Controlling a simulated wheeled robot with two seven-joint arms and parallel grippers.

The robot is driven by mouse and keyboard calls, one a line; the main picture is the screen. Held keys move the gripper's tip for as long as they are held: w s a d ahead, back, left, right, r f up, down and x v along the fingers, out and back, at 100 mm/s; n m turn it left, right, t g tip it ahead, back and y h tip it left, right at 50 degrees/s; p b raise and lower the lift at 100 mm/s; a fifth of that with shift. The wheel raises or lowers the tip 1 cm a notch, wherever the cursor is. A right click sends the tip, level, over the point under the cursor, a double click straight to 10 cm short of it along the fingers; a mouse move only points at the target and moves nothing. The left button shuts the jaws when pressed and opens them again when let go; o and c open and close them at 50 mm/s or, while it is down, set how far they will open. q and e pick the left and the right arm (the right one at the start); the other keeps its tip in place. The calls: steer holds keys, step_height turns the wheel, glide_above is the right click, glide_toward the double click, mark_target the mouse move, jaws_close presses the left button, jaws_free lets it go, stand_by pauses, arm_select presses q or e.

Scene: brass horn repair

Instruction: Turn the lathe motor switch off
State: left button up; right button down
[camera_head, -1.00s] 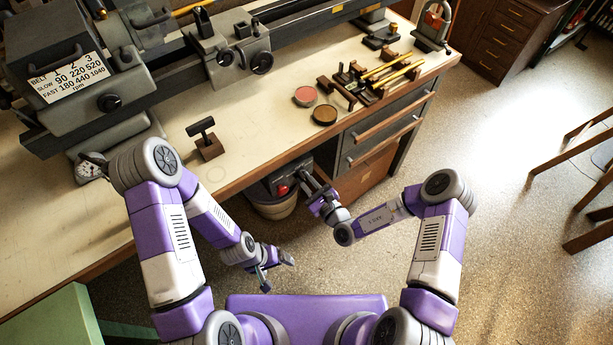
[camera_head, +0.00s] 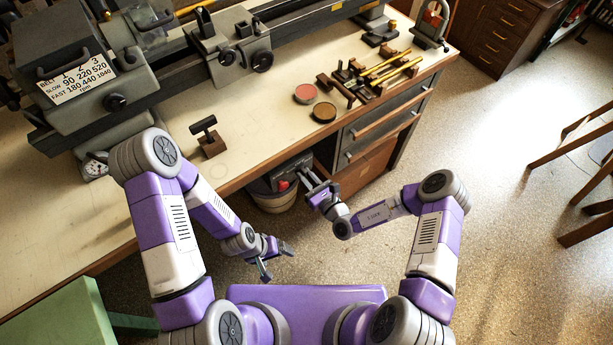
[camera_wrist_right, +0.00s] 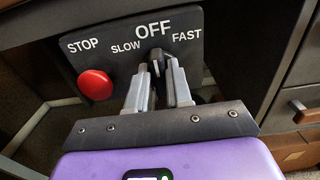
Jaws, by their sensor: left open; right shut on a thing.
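The lathe motor switch panel (camera_wrist_right: 215,65) is a dark plate under the bench front. It reads STOP, SLOW, OFF and FAST in white and carries a round red button (camera_wrist_right: 95,84). In the head view the panel (camera_head: 296,170) shows small below the bench edge. The black switch lever (camera_wrist_right: 157,57) stands just under the word OFF, between SLOW and FAST. My right gripper (camera_wrist_right: 158,75) is shut on this lever, one grey finger on each side; it also shows in the head view (camera_head: 309,178). My left gripper (camera_head: 276,262) is open and empty, low over the floor.
The lathe (camera_head: 120,95) stands on the bench (camera_head: 255,140). A bin (camera_head: 272,198) stands under the panel. Drawers (camera_head: 385,125) lie right of it. Two round tins, red (camera_head: 305,93) and brown (camera_head: 324,112), and several tools lie on the bench.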

steer(key=c, duration=1.1)
jaws_free()
steer(key=shift+s+d, duration=0.1)
steer(key=p+v, duration=0.1)
steer(key=v, duration=0.6)
steer(key=shift+s+d+p, duration=0.1)
steer(key=shift+s+p, duration=0.05)
steer(key=shift+p, duration=0.25)
